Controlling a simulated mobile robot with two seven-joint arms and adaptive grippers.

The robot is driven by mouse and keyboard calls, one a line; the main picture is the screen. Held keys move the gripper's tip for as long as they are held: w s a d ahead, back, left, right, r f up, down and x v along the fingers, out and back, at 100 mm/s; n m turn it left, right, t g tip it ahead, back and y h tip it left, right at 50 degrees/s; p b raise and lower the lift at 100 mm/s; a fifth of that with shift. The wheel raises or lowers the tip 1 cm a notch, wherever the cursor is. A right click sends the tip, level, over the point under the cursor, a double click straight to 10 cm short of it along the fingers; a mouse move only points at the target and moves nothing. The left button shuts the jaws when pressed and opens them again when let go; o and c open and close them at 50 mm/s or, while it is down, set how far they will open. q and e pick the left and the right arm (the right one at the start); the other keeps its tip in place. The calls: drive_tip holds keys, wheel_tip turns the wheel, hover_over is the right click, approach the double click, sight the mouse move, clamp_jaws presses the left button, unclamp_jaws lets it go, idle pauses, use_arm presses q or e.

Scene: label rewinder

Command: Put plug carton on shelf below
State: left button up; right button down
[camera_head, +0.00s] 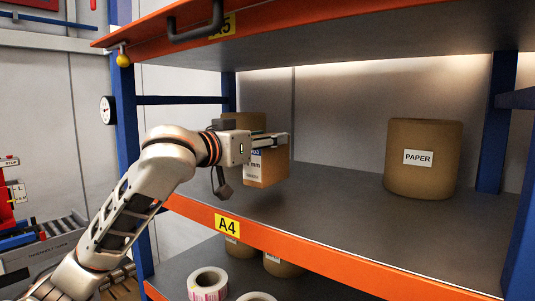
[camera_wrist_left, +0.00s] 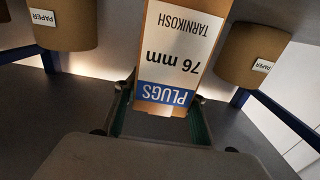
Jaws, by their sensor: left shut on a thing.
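The plug carton (camera_head: 267,168) is a small brown box with a white and blue label. My left gripper (camera_head: 268,140) is shut on it, over the A4 shelf (camera_head: 330,220). A shadow lies on the shelf beneath the carton, which seems to hang just above the surface. In the left wrist view the carton (camera_wrist_left: 178,50) sits between the two fingers (camera_wrist_left: 160,118), its label reading "PLUGS 76 mm TARNIKOSH" upside down. The shelf below (camera_head: 315,288) shows partly under the orange A4 beam. My right gripper is not in view.
A brown paper roll (camera_head: 424,158) stands at the right of the A4 shelf; another (camera_head: 228,102) is partly hidden behind my gripper. White label rolls (camera_head: 207,284) and brown rolls (camera_head: 283,267) occupy the lower shelf. The orange A4 beam (camera_head: 300,248) and blue post (camera_head: 127,150) edge the rack.

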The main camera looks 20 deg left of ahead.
sight(266, 152)
use_arm(q)
wheel_tip(266, 152, down, 3)
drive_tip(key=shift+a, duration=0.1)
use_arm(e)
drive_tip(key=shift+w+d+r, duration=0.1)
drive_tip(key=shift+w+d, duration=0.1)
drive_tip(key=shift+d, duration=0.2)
use_arm(q)
drive_tip(key=shift+f, duration=0.1)
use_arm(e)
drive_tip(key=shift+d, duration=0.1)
use_arm(q)
drive_tip(key=o, duration=1.4)
drive_tip(key=shift+s, duration=0.1)
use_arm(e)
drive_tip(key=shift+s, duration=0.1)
